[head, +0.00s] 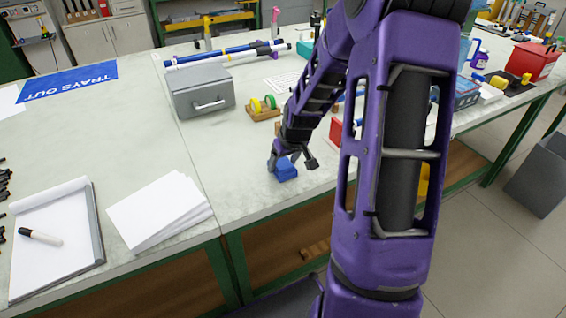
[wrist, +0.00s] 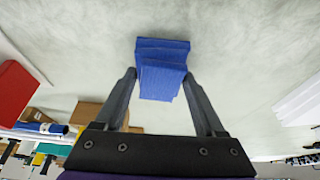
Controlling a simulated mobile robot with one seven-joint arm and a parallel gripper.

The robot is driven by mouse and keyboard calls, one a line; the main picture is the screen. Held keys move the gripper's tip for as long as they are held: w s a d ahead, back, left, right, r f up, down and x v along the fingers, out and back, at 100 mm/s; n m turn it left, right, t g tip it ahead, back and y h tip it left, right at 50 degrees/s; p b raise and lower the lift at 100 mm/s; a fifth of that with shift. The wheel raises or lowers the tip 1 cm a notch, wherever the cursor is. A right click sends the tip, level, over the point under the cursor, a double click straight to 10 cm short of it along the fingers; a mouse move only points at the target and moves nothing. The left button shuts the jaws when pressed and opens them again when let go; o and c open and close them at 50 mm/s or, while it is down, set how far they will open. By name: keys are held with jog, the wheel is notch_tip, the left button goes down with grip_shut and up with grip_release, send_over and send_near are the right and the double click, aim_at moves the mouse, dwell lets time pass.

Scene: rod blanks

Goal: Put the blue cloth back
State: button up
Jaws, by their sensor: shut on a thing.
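The blue cloth (head: 286,170) is a small folded stack near the front edge of the pale workbench. In the wrist view the blue cloth (wrist: 162,68) sits between the fingertips, its layers slightly offset. My gripper (head: 292,163) is shut on it from above, and in the wrist view my gripper (wrist: 160,80) has a finger at each side of the cloth. The cloth is at or very close to the bench top; I cannot tell whether it touches.
A grey metal box (head: 203,92) and a wooden tape holder (head: 262,108) stand behind the cloth. White papers (head: 160,210) and a clipboard (head: 60,240) lie to the left. Bench between papers and box is clear.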

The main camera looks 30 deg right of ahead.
jog(key=o, duration=1.3)
jog(key=shift+f, duration=0.1)
jog(key=shift+s+r+p, duration=0.1)
jog(key=shift+r+p, duration=0.2)
jog(key=shift+r, duration=0.3)
jog(key=p+v, duration=0.2)
jog(key=v, duration=0.9)
jog(key=shift+p, duration=0.35)
jog(key=shift+r, duration=0.1)
